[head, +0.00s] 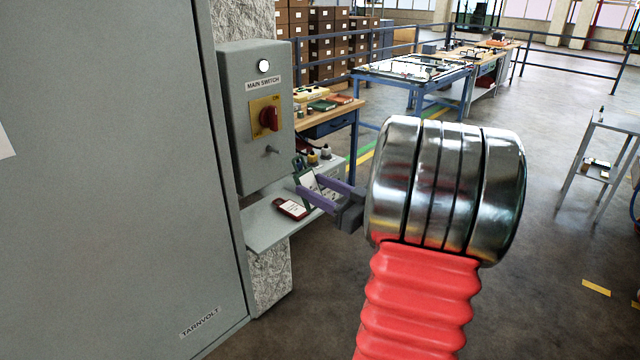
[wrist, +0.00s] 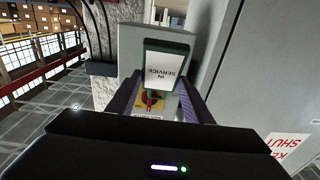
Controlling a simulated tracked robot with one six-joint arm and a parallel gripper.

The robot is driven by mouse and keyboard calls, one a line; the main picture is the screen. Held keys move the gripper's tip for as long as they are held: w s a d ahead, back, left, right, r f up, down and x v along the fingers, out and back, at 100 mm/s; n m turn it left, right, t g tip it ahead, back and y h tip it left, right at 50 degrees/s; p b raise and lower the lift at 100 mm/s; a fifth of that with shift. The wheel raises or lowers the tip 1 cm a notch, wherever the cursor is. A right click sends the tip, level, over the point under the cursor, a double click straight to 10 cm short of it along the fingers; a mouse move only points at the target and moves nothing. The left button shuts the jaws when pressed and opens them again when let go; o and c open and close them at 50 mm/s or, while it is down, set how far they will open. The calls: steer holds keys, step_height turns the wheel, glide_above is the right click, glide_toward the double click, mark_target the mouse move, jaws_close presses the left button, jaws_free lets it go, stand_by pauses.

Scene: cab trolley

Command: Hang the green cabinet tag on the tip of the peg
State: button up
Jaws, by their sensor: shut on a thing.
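The green cabinet tag (wrist: 166,68) has a white face reading "IN SERVICE", upside down in the wrist view. My gripper (wrist: 158,85) is shut on it, with a purple finger along each side. In the head view my gripper (head: 318,192) is in front of the grey switch box, below its right side, and the green tag (head: 304,176) shows between the fingers, partly hidden. A small dark peg (head: 271,150) sticks out of the box below the red switch. The tag is apart from the peg, lower and to its right. In the wrist view the tag hides the peg.
The switch box (head: 232,120) carries a red rotary switch (head: 269,117) on a yellow plate. A shelf (head: 262,228) below holds a red tag (head: 292,208) and several small items. A large grey cabinet (head: 110,200) stands close at left. Open floor lies at right.

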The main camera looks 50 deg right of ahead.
steer(key=shift+s+d+r+t+h, duration=0.1)
steer(key=shift+d+r+t+h, duration=0.2)
steer(key=shift+d+r+h, duration=0.15)
steer(key=shift+a, duration=0.1)
steer(key=shift+w, duration=0.2)
steer(key=w+f, duration=0.1)
steer(key=w, duration=0.8)
steer(key=shift+w+a+f, duration=0.15)
steer(key=shift+w+f, duration=0.05)
steer(key=shift+f, duration=0.05)
stand_by(1.3)
stand_by(0.5)
steer(key=o, duration=1.1)
